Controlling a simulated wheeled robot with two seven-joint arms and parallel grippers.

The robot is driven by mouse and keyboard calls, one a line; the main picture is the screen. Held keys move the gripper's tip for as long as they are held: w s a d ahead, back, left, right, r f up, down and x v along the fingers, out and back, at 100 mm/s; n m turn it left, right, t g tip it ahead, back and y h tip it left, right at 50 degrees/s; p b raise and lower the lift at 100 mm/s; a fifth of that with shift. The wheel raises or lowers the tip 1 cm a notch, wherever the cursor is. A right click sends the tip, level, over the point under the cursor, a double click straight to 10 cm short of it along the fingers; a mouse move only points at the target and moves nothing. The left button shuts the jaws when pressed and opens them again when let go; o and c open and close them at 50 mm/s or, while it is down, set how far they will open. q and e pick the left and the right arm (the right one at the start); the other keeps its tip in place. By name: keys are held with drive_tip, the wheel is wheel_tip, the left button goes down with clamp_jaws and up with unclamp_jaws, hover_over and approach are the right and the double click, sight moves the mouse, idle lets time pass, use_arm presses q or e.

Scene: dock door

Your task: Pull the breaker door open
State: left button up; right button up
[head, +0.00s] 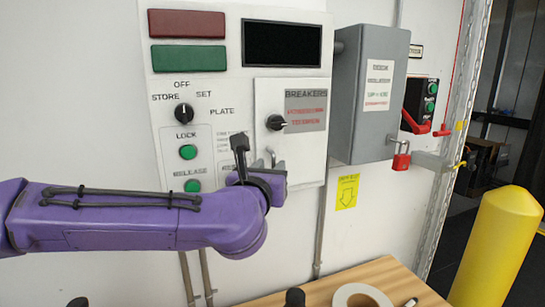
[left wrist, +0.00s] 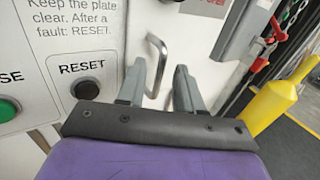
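The breaker door (head: 308,150) is a light panel labelled BREAKERS, and it looks shut, flush with the control cabinet. It has a black knob (head: 276,122) at its upper left and a metal bar handle (head: 271,156) lower down. My left gripper (head: 277,172) is at the lower left of the door and partly covers it. In the left wrist view its two grey fingers (left wrist: 160,72) are apart, with the handle (left wrist: 161,62) showing between them. I cannot tell whether either finger touches it. My right gripper is not in view.
A grey box (head: 370,95) with a red padlock (head: 401,158) stands out from the wall right of the door. A wooden table (head: 345,284) with a roll of tape (head: 361,296) is below. A yellow post (head: 497,245) stands at right.

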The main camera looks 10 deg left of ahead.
use_arm(q)
drive_tip(key=shift+w+f, duration=0.1)
drive_tip(key=shift+w, duration=1.1)
drive_tip(key=shift+s+r, duration=0.2)
drive_tip(key=shift+s, duration=0.3)
drive_tip(key=shift+w, duration=0.15)
clamp_jaws()
drive_tip(key=shift+f, duration=0.1)
